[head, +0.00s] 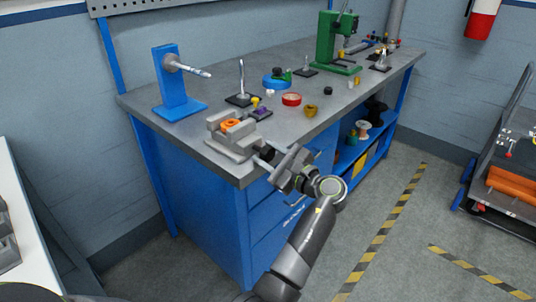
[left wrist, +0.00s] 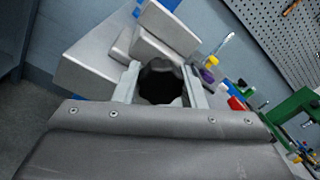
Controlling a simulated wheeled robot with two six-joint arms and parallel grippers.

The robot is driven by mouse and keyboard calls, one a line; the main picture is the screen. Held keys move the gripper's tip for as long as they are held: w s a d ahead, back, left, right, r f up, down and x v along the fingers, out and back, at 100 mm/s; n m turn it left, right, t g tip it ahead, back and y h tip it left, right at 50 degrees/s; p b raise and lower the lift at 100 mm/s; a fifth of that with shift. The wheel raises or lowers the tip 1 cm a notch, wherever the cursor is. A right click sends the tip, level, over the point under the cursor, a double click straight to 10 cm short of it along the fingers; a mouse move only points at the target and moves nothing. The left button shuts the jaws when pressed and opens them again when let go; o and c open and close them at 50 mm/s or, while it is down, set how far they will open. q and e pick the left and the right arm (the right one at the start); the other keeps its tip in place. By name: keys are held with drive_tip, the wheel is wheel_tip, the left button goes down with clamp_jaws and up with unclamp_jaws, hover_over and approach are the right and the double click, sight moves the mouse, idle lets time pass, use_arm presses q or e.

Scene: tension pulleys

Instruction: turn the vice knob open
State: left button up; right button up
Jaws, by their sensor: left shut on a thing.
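The grey vice (head: 230,142) stands at the near corner of the workbench, with an orange ring-shaped part (head: 232,124) between its jaws. In the left wrist view the vice's pale blocks (left wrist: 110,62) fill the upper left. My left gripper (head: 270,160) is at the front end of the vice, beyond the bench's edge. It is shut on the vice knob (left wrist: 160,84), which shows dark and round between the two fingers in the left wrist view. In the head view the gripper hides most of the knob. My right gripper is in neither view.
The grey bench top (head: 215,95) carries a blue stand (head: 178,95) with a spindle, a red ring (head: 291,99), several small parts and a green press (head: 328,45). Blue drawers (head: 275,215) lie below my left gripper.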

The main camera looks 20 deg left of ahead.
use_arm(q)
drive_tip(key=o, duration=1)
